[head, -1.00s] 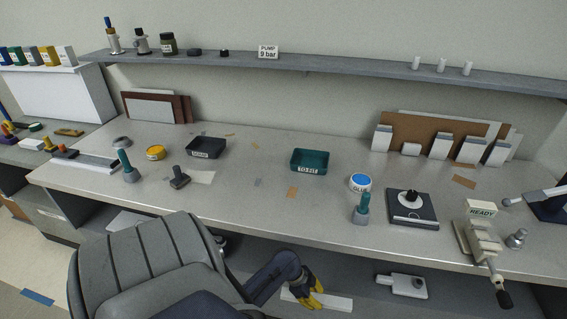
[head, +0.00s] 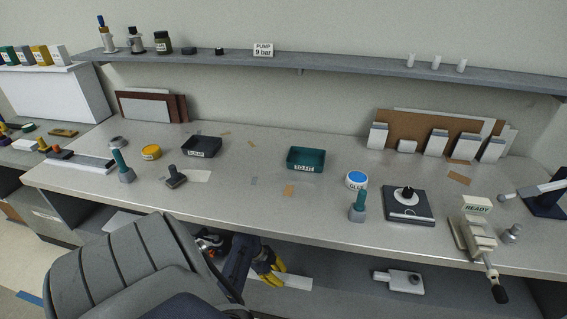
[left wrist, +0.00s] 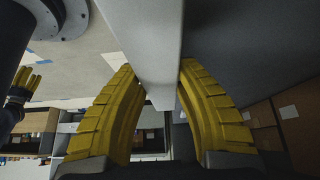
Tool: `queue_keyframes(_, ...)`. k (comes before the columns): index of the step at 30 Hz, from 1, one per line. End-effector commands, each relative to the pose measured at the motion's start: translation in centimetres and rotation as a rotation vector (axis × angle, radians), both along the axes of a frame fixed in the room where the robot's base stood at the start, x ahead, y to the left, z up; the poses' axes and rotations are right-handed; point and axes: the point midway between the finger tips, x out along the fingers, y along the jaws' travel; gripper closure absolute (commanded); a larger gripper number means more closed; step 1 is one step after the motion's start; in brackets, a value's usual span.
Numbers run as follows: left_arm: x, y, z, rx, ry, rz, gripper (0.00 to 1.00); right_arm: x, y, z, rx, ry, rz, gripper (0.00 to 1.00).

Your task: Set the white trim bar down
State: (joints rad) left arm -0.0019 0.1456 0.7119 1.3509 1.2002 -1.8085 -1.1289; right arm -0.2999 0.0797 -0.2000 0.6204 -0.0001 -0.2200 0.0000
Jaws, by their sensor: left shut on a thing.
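The white trim bar (head: 294,283) shows in the head view below the bench's front edge, in front of or over the lower shelf. My left gripper (head: 270,268), with yellow fingers, is at its left end. In the left wrist view the bar (left wrist: 148,35) runs between the two yellow fingers of my left gripper (left wrist: 162,90), which is shut on it. Part of the bar is hidden by the fingers. Another yellow gripper, my right one (left wrist: 24,82), shows at the left edge of the left wrist view; its opening is unclear.
The steel bench (head: 250,215) has free room along its front. On it are a teal tray (head: 306,159), a black tray (head: 201,147), a glue tub (head: 357,180) and a press marked READY (head: 475,232). A white device (head: 398,281) lies on the lower shelf.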

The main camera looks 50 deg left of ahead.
Motion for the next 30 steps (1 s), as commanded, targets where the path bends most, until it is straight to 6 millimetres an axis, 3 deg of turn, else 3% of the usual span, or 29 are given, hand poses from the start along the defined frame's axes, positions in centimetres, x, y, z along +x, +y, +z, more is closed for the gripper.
queue_keyframes(6, 4.0, 3.0, 0.2, -0.001, -0.004, 0.002, 1.00, 0.0, 0.0, 0.0, 0.000, 0.000, 0.000, 0.48)
queue_keyframes(13, 6.6, 5.1, 0.1, 0.000, -0.001, 0.000, 1.00, 0.0, 0.0, 0.0, 0.000, 0.001, 0.000, 0.48)
queue_keyframes(22, 7.5, 5.9, -0.1, 0.000, 0.000, 0.000, 1.00, 0.0, 0.0, 0.0, 0.000, 0.001, 0.000, 0.48)
queue_keyframes(30, 7.6, 5.8, -2.4, -0.002, 0.000, 0.000, 1.00, -0.1, 0.0, 0.0, 0.000, 0.001, 0.000, 0.48)
